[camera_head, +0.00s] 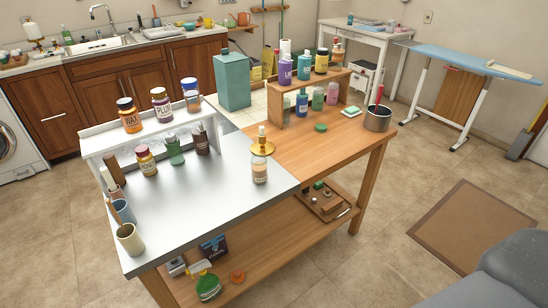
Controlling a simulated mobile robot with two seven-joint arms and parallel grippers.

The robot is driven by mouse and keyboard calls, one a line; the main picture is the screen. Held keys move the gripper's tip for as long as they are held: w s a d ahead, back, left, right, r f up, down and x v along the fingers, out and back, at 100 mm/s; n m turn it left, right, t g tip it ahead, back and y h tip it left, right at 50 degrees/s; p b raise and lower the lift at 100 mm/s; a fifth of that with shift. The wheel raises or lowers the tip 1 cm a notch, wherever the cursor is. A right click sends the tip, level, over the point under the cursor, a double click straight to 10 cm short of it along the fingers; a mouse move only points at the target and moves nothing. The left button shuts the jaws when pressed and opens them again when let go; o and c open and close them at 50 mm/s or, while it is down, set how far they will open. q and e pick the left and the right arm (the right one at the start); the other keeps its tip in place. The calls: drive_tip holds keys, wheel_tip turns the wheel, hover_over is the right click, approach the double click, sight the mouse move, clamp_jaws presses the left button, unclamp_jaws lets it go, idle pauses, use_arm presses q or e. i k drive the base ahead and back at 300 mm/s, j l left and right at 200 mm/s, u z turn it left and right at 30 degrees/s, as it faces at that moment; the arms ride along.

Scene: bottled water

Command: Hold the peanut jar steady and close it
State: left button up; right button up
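A small clear jar (260,171) with pale brown contents and a label stands upright near the front edge of the grey worktop half. Its label is too small to read, so I cannot tell for sure that it is the peanut jar. I cannot tell whether its top is open or covered. A flat green disc (320,128), possibly a lid, lies on the wooden half. Neither of my grippers shows in the head view.
A white rack (92,140) with labelled jars and bottles stands at the left, with cups (130,238) before it. A wooden rack (276,112) and a metal pot (377,119) stand right. The grey surface (205,215) is clear in front.

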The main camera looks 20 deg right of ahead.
sight(259, 163)
drive_tip(key=i+l, duration=0.1)
drive_tip(key=l, duration=0.25)
drive_tip(key=i+l, duration=0.1)
drive_tip(key=l, duration=0.25)
drive_tip(key=i+l+z, duration=0.1)
drive_tip(key=l, duration=0.25)
drive_tip(key=i+l, duration=0.15)
drive_tip(key=l, duration=0.2)
drive_tip(key=i+l+z, duration=0.1)
drive_tip(key=l, duration=0.25)
